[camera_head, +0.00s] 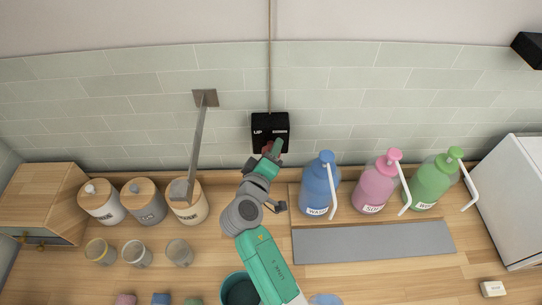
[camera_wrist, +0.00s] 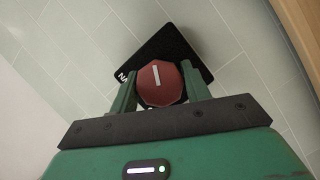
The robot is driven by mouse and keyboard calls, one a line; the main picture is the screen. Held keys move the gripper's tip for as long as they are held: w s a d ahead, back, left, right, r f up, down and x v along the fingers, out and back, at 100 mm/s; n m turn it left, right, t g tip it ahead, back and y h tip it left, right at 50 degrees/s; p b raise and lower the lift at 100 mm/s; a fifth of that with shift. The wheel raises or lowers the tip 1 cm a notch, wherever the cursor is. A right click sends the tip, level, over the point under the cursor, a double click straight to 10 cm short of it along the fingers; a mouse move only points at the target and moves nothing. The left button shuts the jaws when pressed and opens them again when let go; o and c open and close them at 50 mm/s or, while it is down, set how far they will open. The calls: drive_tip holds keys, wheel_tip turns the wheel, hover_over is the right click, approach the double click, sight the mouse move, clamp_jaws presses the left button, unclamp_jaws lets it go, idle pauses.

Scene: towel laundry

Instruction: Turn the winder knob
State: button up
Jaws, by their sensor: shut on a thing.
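The winder knob (camera_wrist: 160,84) is a red faceted knob with a pale line on its face. It sits on a black winder box (camera_head: 268,120) fixed to the tiled wall, marked with white words, one reading "UP". In the wrist view, my gripper (camera_wrist: 160,92) has one finger on each side of the knob and is shut on it. In the head view, my gripper (camera_head: 272,150) reaches up to the lower part of the box and hides much of the knob. The black box also shows behind the knob in the wrist view (camera_wrist: 172,48).
A cord (camera_head: 269,60) runs up the wall from the box. A metal bracket arm (camera_head: 198,140) juts out at left. Blue (camera_head: 316,190), pink (camera_head: 376,185) and green (camera_head: 434,182) pump bottles stand at right, behind a grey mat (camera_head: 370,242). Lidded jars (camera_head: 143,205) stand at left.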

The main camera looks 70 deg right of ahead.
drive_tip(key=n+h+b, duration=0.1)
drive_tip(key=n, duration=0.1)
drive_tip(key=n+h+b, duration=0.1)
drive_tip(key=n+b, duration=0.1)
drive_tip(key=n, duration=0.1)
drive_tip(key=shift+f+n+h, duration=0.15)
drive_tip(key=shift+n+h, duration=0.15)
drive_tip(key=n+b, duration=0.1)
drive_tip(key=n, duration=0.1)
drive_tip(key=n+h+b, duration=0.1)
drive_tip(key=n, duration=0.2)
drive_tip(key=shift+n+t+h, duration=0.3)
drive_tip(key=shift+t, duration=0.1)
drive_tip(key=n+t+b, duration=0.1)
drive_tip(key=n, duration=0.3)
drive_tip(key=n+t+h+b, duration=0.1)
drive_tip(key=n+t, duration=0.1)
drive_tip(key=n, duration=0.2)
drive_tip(key=n+t, duration=0.2)
drive_tip(key=n, duration=0.2)
drive_tip(key=n+t+b, duration=0.1)
drive_tip(key=n+t, duration=0.1)
drive_tip(key=n, duration=0.1)
drive_tip(key=shift+r+n+y, duration=0.2)
drive_tip(key=shift+n+y, duration=0.1)
drive_tip(key=shift+n, duration=0.1)
drive_tip(key=shift+n+t, duration=0.3)
drive_tip(key=shift+t, duration=0.1)
drive_tip(key=o, duration=1)
